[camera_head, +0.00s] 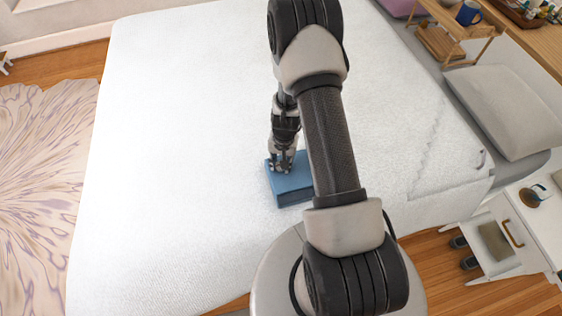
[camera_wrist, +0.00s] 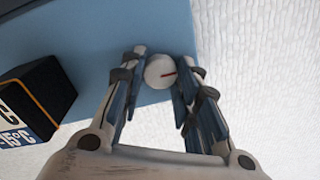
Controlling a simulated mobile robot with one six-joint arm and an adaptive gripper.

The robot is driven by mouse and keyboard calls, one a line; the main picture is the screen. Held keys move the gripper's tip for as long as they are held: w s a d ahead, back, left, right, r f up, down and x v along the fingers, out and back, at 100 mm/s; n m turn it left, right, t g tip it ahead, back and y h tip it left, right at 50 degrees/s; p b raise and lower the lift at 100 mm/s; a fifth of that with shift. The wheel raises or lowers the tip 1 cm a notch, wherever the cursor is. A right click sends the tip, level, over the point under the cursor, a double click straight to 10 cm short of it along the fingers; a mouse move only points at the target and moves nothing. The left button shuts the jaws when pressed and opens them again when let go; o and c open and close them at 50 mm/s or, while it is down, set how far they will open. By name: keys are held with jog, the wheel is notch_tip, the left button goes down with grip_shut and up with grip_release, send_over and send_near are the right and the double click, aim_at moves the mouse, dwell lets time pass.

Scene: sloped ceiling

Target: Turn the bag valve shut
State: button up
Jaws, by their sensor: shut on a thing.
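The bag (camera_head: 290,184) is a blue, flat box-like shape lying on the white bed. It also fills the upper left of the wrist view (camera_wrist: 110,40). In the head view my gripper (camera_head: 281,168) is down at the bag's top, and the valve is hidden there.
A black box with an orange stripe and a "15°C" label (camera_wrist: 38,95) is beside my left finger in the wrist view. The white bed (camera_head: 160,150) is otherwise mostly clear. A grey cushion (camera_head: 505,110) and a small white cabinet (camera_head: 530,225) are at the right.

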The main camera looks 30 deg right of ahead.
jog(key=o, duration=1.1)
jog(key=shift+r, duration=0.1)
jog(key=r, duration=1.2)
jog(key=shift+s+d, duration=0.25)
